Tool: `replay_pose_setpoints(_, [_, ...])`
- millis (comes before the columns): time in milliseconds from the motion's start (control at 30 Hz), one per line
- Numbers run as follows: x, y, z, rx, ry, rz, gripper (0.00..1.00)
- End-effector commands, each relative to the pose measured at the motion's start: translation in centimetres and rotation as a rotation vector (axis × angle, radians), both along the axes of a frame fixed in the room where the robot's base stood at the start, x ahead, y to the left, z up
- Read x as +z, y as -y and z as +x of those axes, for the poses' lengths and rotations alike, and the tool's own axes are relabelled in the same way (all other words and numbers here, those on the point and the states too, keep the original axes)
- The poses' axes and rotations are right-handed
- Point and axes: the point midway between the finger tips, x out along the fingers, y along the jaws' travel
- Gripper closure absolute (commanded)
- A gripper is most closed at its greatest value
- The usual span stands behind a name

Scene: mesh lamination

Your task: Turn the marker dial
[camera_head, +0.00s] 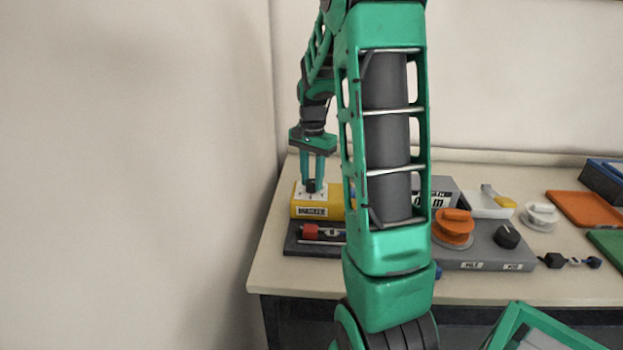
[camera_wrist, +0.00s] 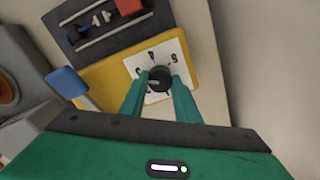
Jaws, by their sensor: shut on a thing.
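The marker unit (camera_head: 335,206) is a yellow box with a label on its front, at the left end of the table. It also shows in the wrist view (camera_wrist: 104,74). Its black dial (camera_wrist: 159,77) sits on a white square plate (camera_wrist: 176,54) with marks around it. My gripper (camera_head: 313,186) points down over the box. In the wrist view my gripper (camera_wrist: 159,84) has its two green fingers on either side of the dial, shut on it. The fingers hide the dial's sides and part of the plate.
A dark tray with a red block (camera_head: 310,231) lies in front of the box. A blue-topped lever (camera_wrist: 68,82) stands beside the box. To the right are a grey unit with an orange knob (camera_head: 453,226) and a black knob (camera_head: 507,236). My arm hides the table's middle.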

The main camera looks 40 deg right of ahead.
Motion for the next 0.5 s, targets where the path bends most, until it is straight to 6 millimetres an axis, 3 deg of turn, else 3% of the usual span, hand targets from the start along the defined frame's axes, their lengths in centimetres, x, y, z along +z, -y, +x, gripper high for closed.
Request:
replay_pose_setpoints(100, [0.25,-0.34,0.63,0.015,0.012,-0.001,0.93])
replay_pose_setpoints(133, [0.25,-0.35,0.63,0.015,0.012,-0.001,0.64])
replay_pose_setpoints(200, [0.23,-0.32,0.57,0.014,0.01,-0.001,0.52])
replay_pose_setpoints(500, [0.21,-0.15,0.23,0.007,0.005,0.0,0.52])
